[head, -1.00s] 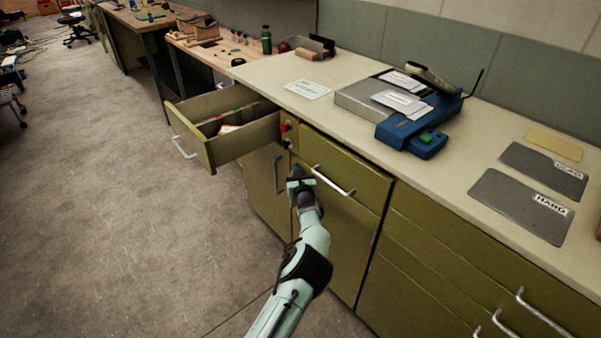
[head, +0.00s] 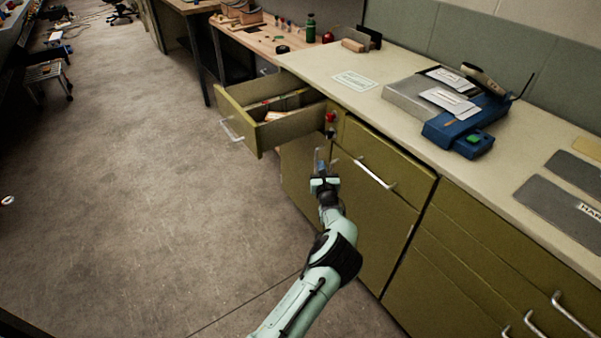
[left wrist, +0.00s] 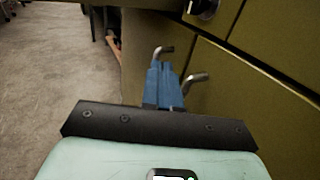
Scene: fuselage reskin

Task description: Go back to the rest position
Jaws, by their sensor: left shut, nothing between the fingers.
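My left gripper (head: 322,170) is shut and empty in the head view, in front of the olive cabinet's lower front, below and right of the open drawer (head: 285,130). In the left wrist view its narrow blue fingers (left wrist: 162,82) are together, with bent metal bar ends showing beside them. I cannot tell whether the fingers touch that metal. My right gripper is in neither view.
The open drawer juts out over the floor and holds some items. A red-knobbed lock or key (head: 331,118) sits beside it. The drawer handle (head: 374,173) projects at right. The pale countertop (head: 400,130) carries a blue device (head: 466,127). Open floor (head: 150,200) lies left.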

